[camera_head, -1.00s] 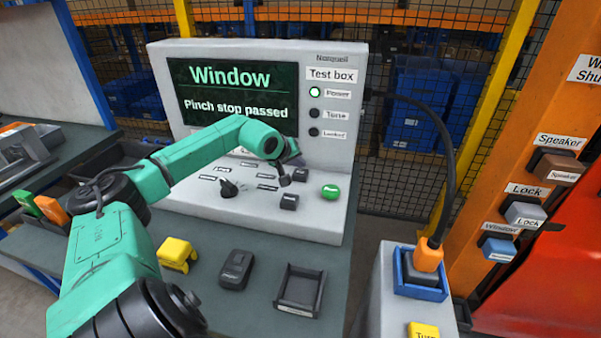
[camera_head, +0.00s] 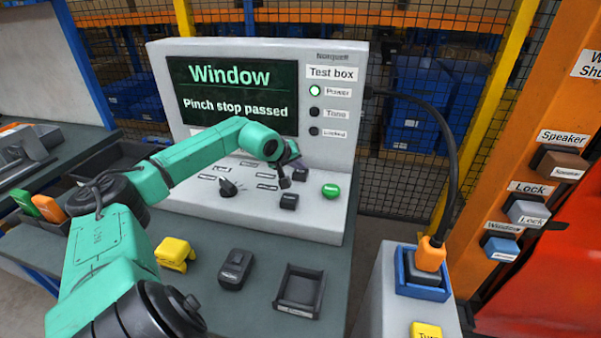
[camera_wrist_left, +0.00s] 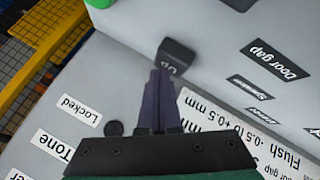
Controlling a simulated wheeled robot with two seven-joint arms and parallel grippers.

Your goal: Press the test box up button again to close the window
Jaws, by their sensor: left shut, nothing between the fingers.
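The grey test box (camera_head: 262,54) stands at the back of the bench. Its screen (camera_head: 232,95) reads "Window" and "Pinch stop passed". My left gripper (camera_head: 285,183) is shut and empty, at the box's sloped control panel among the dark buttons. In the left wrist view the dark up button (camera_wrist_left: 176,58), labelled "Up", is right at the tips of my closed fingers (camera_wrist_left: 159,80). I cannot tell whether they touch it. In the head view a dark button (camera_head: 289,201) is just below the fingertips. My right gripper is not in view.
A green round button (camera_head: 330,191) and a dark knob (camera_head: 228,188) are on the same panel. A yellow item (camera_head: 175,253), a dark handheld device (camera_head: 236,269) and a small dark tray (camera_head: 300,290) lie on the bench in front. A black cable (camera_head: 452,150) hangs at right.

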